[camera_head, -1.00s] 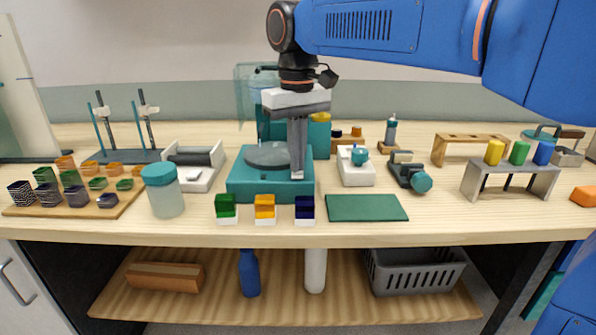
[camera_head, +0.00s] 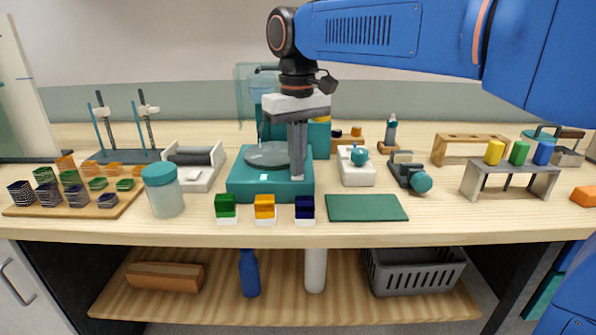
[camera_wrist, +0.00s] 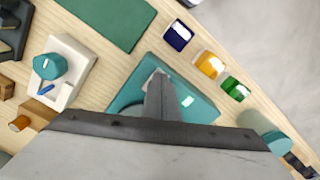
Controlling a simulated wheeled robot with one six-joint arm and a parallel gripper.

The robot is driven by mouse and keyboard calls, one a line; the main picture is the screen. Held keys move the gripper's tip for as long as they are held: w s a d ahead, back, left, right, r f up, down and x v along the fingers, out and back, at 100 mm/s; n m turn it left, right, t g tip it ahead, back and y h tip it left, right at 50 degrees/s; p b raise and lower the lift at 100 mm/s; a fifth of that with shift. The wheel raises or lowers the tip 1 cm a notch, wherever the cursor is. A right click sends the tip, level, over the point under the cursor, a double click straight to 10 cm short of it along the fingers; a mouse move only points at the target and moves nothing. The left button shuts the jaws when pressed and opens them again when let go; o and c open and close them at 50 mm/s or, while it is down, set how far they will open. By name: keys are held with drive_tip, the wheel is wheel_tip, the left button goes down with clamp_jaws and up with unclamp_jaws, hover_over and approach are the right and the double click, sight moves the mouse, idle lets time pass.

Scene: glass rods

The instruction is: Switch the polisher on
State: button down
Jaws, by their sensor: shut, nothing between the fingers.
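The polisher is a teal box (camera_head: 245,187) with a grey round disc (camera_head: 262,155) on top, at the middle of the bench. It also shows in the wrist view (camera_wrist: 204,108), partly hidden by my gripper. A small pale square (camera_wrist: 187,101) shows on its teal top. My gripper (camera_head: 297,179) is shut and empty, pointing down over the right part of the polisher, beside the disc. In the wrist view its fingertips (camera_wrist: 156,76) are over the teal top, apart from the pale square. I cannot tell whether they touch the polisher, and the fingers hide what is under them.
Green, orange and navy blocks (camera_head: 264,207) stand in front of the polisher. A green mat (camera_head: 366,208) lies front right. A white device with a teal knob (camera_head: 356,174) stands to the right, and a teal-lidded jar (camera_head: 164,197) to the left.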

wheel_tip(320, 180, up, 7)
idle(0.9)
